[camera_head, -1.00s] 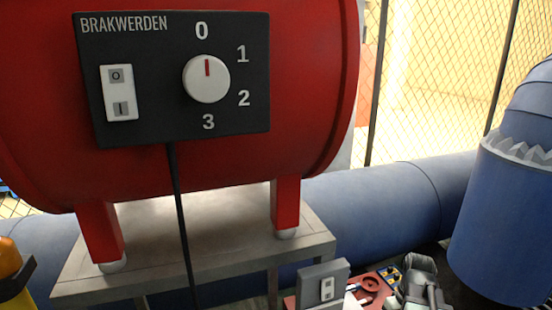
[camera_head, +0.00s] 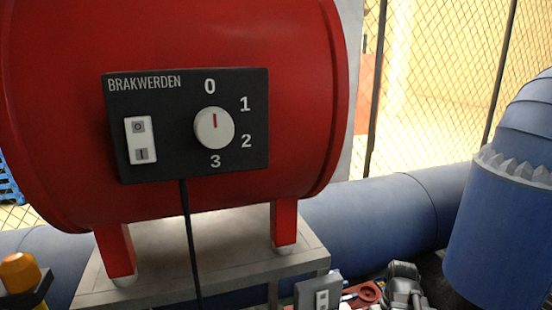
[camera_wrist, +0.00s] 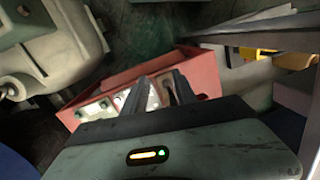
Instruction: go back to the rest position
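In the wrist view, my gripper (camera_wrist: 160,82) shows as two dark fingers reaching out from a grey-green body with a small lit indicator. A gap shows between the fingers, and I see nothing held in it. Beyond the fingers is an open red box (camera_wrist: 120,82) with pale items inside, partly hidden by the fingers. I cannot make out my gripper in the head view. There, a black control panel (camera_head: 185,165) on a red tank (camera_head: 60,110) carries a white dial (camera_head: 214,128), its red mark pointing up near 0, and a white rocker switch (camera_head: 141,140).
The tank stands on a grey table (camera_head: 215,268). A blue pipe (camera_head: 375,213) runs behind, with a large blue elbow (camera_head: 510,200) at right. A grey switch box (camera_head: 318,292) and cluttered equipment lie at lower right. An orange-topped object (camera_head: 20,272) is at lower left.

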